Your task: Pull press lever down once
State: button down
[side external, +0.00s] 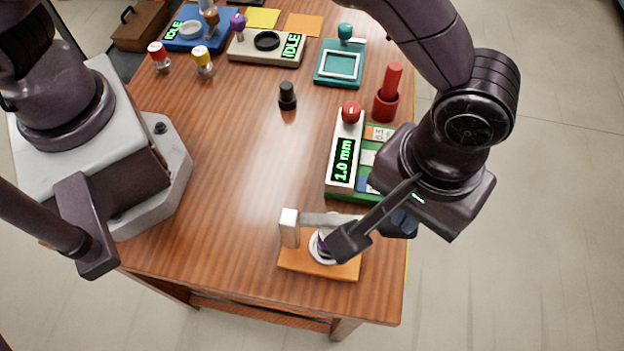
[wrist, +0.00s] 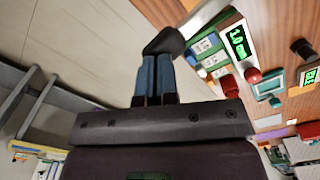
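The press stands on an orange base (side external: 297,262) at the near end of the table in the side view. It has a pale upright post (side external: 289,229), a grey lever bar (side external: 322,218) running right from the post, and a round pale cup (side external: 322,246) below. My gripper (side external: 398,222) is at the lever's right end, with its dark parts crossing in front of it. The wrist view shows my gripper (wrist: 158,75) with its blue-sided fingers close together and a dark block at their end. Contact with the lever is hidden.
A green-based unit with a display (side external: 343,160) reading about 1.0 and a red knob (side external: 350,112) stands just behind the press. A black knob (side external: 287,96) stands mid-table. The table's left-centre is clear.

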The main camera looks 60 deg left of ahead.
jog(key=shift+f, duration=0.15)
jog(key=shift+w+d+f, duration=0.1)
jog(key=shift+w+f, duration=0.1)
jog(key=shift+f, duration=0.7)
jog(key=shift+s+a+r, duration=0.15)
jog(key=shift+r, duration=0.5)
jog(key=shift+s+a+r, duration=0.1)
jog(key=shift+r, duration=0.55)
jog(key=shift+s+a+r, duration=0.25)
jog(key=shift+r, duration=0.4)
jog(key=shift+s+a+r, duration=0.3)
jog(key=shift+r, duration=0.4)
jog(key=shift+s+a+r, duration=0.25)
jog(key=shift+r, duration=0.4)
jog(key=s+a+r, duration=0.4)
jog(key=shift+s+a+r, duration=0.25)
jog(key=shift+s+r, duration=0.05)
jog(key=shift+r, duration=2.6)
